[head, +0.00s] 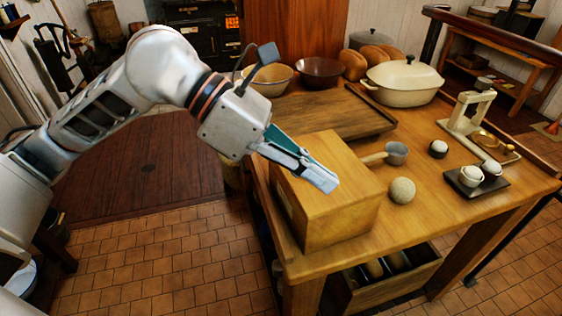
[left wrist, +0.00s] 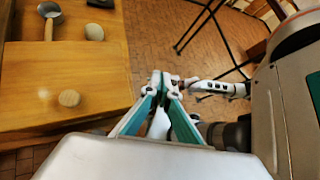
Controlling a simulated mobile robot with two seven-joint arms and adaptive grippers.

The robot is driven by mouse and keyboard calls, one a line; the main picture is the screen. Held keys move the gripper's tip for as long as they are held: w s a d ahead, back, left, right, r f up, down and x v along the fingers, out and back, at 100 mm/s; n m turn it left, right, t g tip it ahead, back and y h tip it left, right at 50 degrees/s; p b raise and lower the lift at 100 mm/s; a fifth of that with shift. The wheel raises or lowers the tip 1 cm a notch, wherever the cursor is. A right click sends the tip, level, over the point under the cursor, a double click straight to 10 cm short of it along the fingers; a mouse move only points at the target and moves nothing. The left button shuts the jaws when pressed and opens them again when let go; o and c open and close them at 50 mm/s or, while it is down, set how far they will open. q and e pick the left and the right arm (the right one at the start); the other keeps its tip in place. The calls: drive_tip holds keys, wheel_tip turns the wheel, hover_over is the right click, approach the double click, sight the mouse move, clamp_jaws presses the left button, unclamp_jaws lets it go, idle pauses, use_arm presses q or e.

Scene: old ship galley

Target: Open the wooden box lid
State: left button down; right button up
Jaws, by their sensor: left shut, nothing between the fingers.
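The wooden box (head: 325,215) stands at the near left corner of the wooden table. Its top looks closed, with no gap showing at the lid. My left gripper (head: 325,181) reaches in from the left and lies across the view of the box top, hiding part of it. Its fingers are shut together with nothing between them; the closed tips also show in the left wrist view (left wrist: 160,80). I cannot tell whether they touch the box. My right gripper does not show.
A small ladle (head: 396,153) and a speckled ball (head: 402,190) lie right of the box. A wooden board (head: 335,108) and a cream lidded pot (head: 404,80) stand behind it. A white scale (head: 470,115) and small dark tray (head: 475,184) stand farther right. Tiled floor lies left of the table.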

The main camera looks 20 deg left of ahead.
sight(289, 172)
use_arm(q)
drive_tip(key=w+a+n+t+y, duration=0.3)
drive_tip(key=w+a+y, duration=0.3)
drive_tip(key=a, duration=0.7)
drive_tip(key=x, duration=1)
drive_tip(key=shift+w+d, duration=0.15)
drive_tip(key=shift+r, duration=0.15)
